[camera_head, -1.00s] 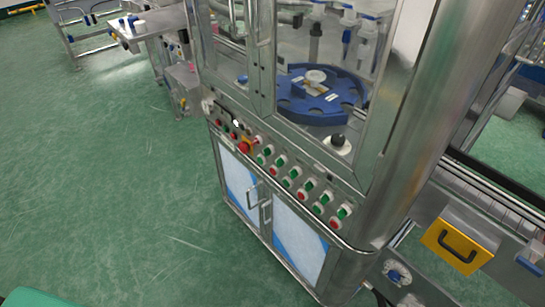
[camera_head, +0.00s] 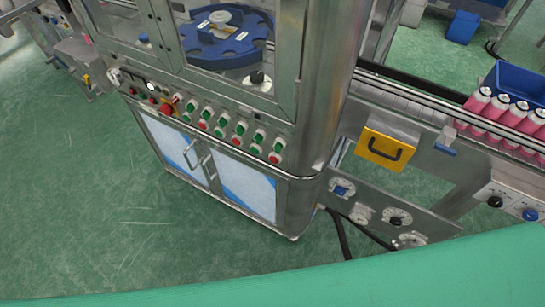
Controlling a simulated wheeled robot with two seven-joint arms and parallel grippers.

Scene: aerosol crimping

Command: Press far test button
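The crimping machine's button panel (camera_head: 215,130) runs along the front of the steel cabinet in the head view. It carries several green and red buttons in two rows. The green button (camera_head: 259,136) and the red button (camera_head: 274,158) are at the panel's right end. A larger red knob (camera_head: 166,109) and small switches are toward its left end. I cannot tell which one is the far test button. Neither of my grippers is in view.
A yellow box with a black handle (camera_head: 386,148) hangs right of the cabinet. Pink cans (camera_head: 490,110) stand on the conveyor at right, near a blue bin (camera_head: 522,82). Dials (camera_head: 396,217) sit on a low plate. Green floor (camera_head: 130,230) is clear at left.

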